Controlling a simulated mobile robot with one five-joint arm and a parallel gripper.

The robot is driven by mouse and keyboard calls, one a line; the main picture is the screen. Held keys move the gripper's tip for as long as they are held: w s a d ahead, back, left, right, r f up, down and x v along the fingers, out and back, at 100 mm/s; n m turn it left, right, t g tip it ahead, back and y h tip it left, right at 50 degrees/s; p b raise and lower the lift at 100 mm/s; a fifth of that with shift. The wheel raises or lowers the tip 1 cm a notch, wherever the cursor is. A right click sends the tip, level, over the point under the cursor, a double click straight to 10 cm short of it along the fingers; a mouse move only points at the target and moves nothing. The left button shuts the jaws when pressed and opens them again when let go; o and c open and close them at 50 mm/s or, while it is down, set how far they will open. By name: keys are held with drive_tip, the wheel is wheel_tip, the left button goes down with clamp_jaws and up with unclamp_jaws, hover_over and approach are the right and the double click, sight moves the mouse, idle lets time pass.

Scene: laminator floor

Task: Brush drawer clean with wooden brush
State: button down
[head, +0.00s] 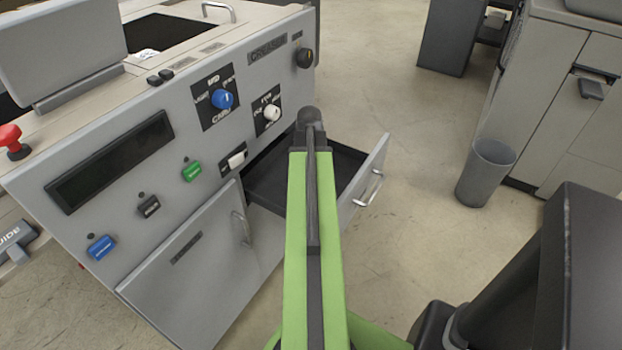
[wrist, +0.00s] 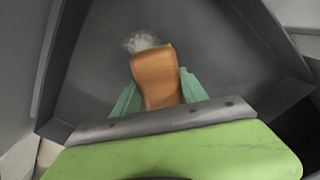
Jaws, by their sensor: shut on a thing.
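The open drawer (head: 349,166) sticks out from the front of the grey machine, with a dark inside and a light front with a handle. In the wrist view its dark floor (wrist: 205,40) fills most of the picture. My gripper (wrist: 155,90) is shut on the wooden brush (wrist: 156,75), an orange-brown block held between greenish fingers, over the drawer. A pale greyish fuzzy patch (wrist: 141,41) shows just beyond the brush's far end; I cannot tell whether it is bristles or dust. In the head view my arm hides the gripper, the brush and part of the drawer.
The machine's control panel (head: 150,195) with knobs and buttons stands to the left of the drawer. A closed cabinet door (head: 190,270) is below it. A grey bin (head: 487,172) stands on the floor at right. Open floor lies between them.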

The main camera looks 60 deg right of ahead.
drive_tip(key=shift+a, duration=0.85)
drive_tip(key=shift+f, duration=0.15)
drive_tip(key=shift+d, duration=1.9)
drive_tip(key=shift+s, duration=1.1)
drive_tip(key=shift+a, duration=1.9)
drive_tip(key=shift+d, duration=1.9)
drive_tip(key=shift+s+a, duration=0.1)
drive_tip(key=shift+s, duration=0.95)
drive_tip(key=shift+a, duration=1.8)
drive_tip(key=shift+d, duration=1.9)
